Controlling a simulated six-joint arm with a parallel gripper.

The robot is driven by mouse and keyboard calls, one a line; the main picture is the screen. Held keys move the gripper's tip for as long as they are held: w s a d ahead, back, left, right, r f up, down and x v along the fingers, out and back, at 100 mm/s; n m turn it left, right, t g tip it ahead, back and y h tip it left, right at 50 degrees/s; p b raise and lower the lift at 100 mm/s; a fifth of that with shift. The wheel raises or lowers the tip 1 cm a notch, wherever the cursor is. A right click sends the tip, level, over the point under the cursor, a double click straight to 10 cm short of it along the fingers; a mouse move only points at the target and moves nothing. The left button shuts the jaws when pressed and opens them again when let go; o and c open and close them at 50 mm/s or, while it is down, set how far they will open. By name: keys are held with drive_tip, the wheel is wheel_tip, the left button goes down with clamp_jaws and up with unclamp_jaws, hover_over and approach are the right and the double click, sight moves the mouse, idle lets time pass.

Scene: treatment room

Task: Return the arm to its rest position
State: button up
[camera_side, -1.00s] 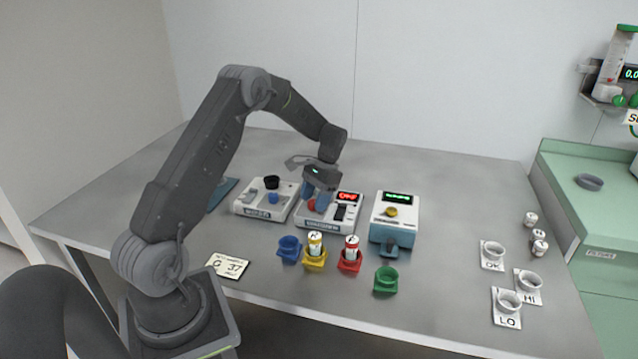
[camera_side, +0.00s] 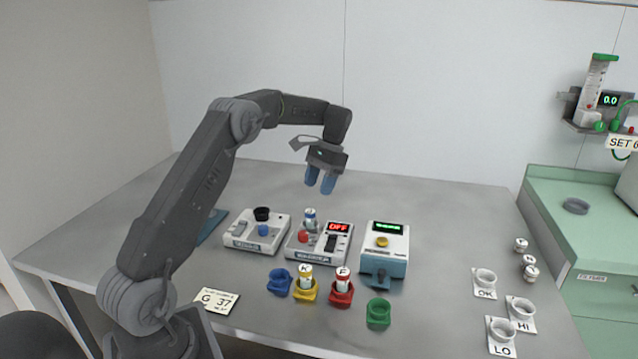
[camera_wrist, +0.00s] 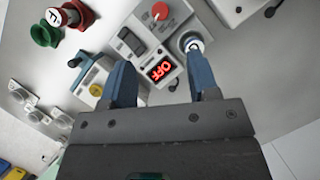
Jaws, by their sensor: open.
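My gripper (camera_side: 320,182) hangs in the air above the devices at the middle of the table, fingers pointing down. Its two blue fingers are apart with nothing between them. In the wrist view, my gripper (camera_wrist: 163,88) shows the same open gap. Below it is a white device (camera_side: 320,243) with a red OFF display, a red knob and a dark switch. A small vial (camera_side: 310,218) stands at the back left of this device. The vial also shows in the wrist view (camera_wrist: 194,43), beyond the right fingertip and apart from it.
A white device (camera_side: 256,230) stands left and a teal-white one (camera_side: 385,250) right. In front are blue (camera_side: 280,283), yellow (camera_side: 305,292), red (camera_side: 341,296) and green (camera_side: 378,313) holders; yellow and red hold vials. Labelled cups (camera_side: 501,333) sit at right. Space above the table is clear.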

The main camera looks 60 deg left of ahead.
drive_tip(key=s+d+r+m+t+y, duration=0.15)
drive_tip(key=s+d+r+t, duration=0.4)
drive_tip(key=d+r, duration=0.85)
drive_tip(key=s+d+f+t, duration=0.2)
drive_tip(key=s+d, duration=0.4)
drive_tip(key=s, duration=0.3)
drive_tip(key=s+d+f+t, duration=0.2)
drive_tip(key=s+d, duration=0.5)
drive_tip(key=s, duration=0.3)
drive_tip(key=shift+d+h, duration=0.25)
drive_tip(key=shift+h, duration=0.1)
